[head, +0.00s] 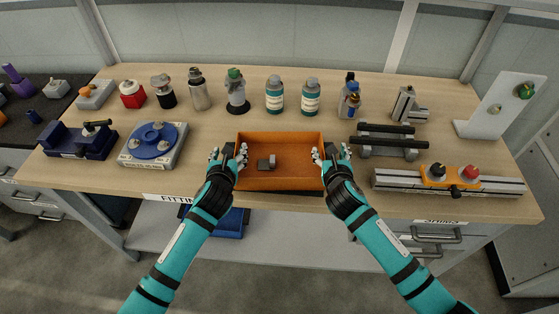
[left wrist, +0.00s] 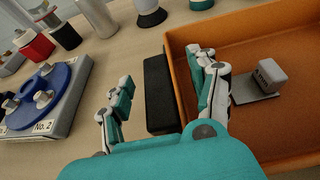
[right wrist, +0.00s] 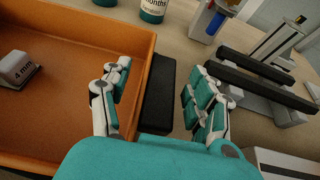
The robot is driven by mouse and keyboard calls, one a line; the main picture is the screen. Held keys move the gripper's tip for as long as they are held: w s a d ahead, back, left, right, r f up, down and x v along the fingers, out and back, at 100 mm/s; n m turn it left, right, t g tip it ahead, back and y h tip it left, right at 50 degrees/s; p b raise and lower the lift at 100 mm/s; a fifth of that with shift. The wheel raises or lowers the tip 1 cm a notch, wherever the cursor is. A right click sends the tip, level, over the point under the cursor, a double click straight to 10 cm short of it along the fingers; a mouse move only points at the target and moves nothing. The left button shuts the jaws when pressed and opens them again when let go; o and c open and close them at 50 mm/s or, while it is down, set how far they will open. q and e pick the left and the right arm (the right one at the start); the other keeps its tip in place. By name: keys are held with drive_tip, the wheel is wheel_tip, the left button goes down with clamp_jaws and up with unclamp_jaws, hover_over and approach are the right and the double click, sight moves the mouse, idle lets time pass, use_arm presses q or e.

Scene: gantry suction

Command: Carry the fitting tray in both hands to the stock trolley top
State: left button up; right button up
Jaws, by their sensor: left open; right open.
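The fitting tray (head: 281,183) is an open orange tray on the wooden workbench, near its front edge. A small grey block marked 4 mm (right wrist: 17,68) sits inside it. A black bar handle runs along each short side, at the left (left wrist: 160,95) and right (right wrist: 158,95). My left gripper (head: 228,155) is open at the left side, its fingers apart on either side of that handle. My right gripper (head: 331,155) is open around the right handle in the same way. Neither is closed on a handle. I cannot identify the stock trolley top in these views.
A blue round fixture (head: 153,141) stands left of the tray, a rail with knobs (head: 448,183) right. Several bottles (head: 275,95) line the back. A black-barred fixture (head: 388,141) stands close right. A dark-topped surface (head: 40,108) adjoins at far left. Grey floor lies in front.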

use_arm(q)
drive_tip(key=shift+w, duration=0.1)
drive_tip(key=shift+c, duration=0.2)
use_arm(e)
drive_tip(key=shift+c, duration=0.2)
use_arm(q)
clamp_jaws()
use_arm(e)
clamp_jaws()
